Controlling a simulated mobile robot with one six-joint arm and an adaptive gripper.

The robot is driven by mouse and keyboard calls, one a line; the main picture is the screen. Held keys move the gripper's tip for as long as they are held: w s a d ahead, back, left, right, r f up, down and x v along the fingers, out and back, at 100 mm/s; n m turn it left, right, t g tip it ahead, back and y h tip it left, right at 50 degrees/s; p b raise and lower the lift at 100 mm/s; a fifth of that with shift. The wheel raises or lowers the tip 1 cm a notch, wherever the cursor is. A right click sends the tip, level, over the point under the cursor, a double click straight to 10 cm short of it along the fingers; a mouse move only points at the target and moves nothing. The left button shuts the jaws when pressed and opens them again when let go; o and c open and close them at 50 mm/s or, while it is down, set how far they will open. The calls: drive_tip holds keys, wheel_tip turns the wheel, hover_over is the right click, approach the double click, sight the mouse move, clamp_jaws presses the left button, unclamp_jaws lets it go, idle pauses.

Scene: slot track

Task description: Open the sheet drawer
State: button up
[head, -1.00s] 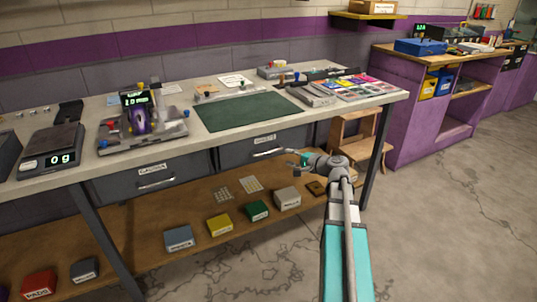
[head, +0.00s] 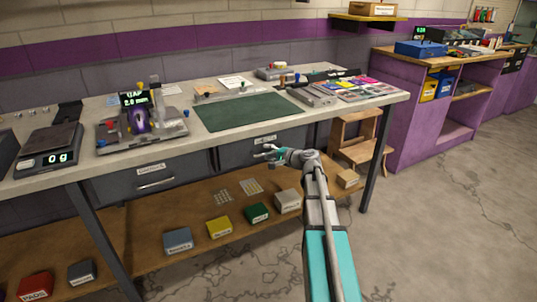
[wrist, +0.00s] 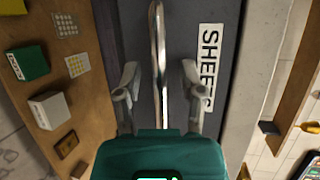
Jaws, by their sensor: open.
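The sheet drawer (head: 237,154) is the grey right-hand drawer under the workbench top, and it looks closed. In the wrist view its front (wrist: 180,50) carries a white "SHEETS" label (wrist: 208,65). Its metal bar handle (wrist: 158,55) runs up the middle of the wrist view. My gripper (wrist: 158,85) is open, with one finger on each side of the handle. I cannot tell whether either finger touches it. In the head view my gripper (head: 263,153) is in front of the drawer and hides most of the handle.
The left drawer (head: 150,178) has its own handle. The lower shelf holds a green box (head: 257,212), a yellow box (head: 219,228) and others. A bench leg (head: 375,165) and a wooden stool (head: 362,140) stand to the right. The floor at the right is clear.

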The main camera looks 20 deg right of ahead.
clamp_jaws()
drive_tip(key=shift+s, duration=0.15)
idle(0.4)
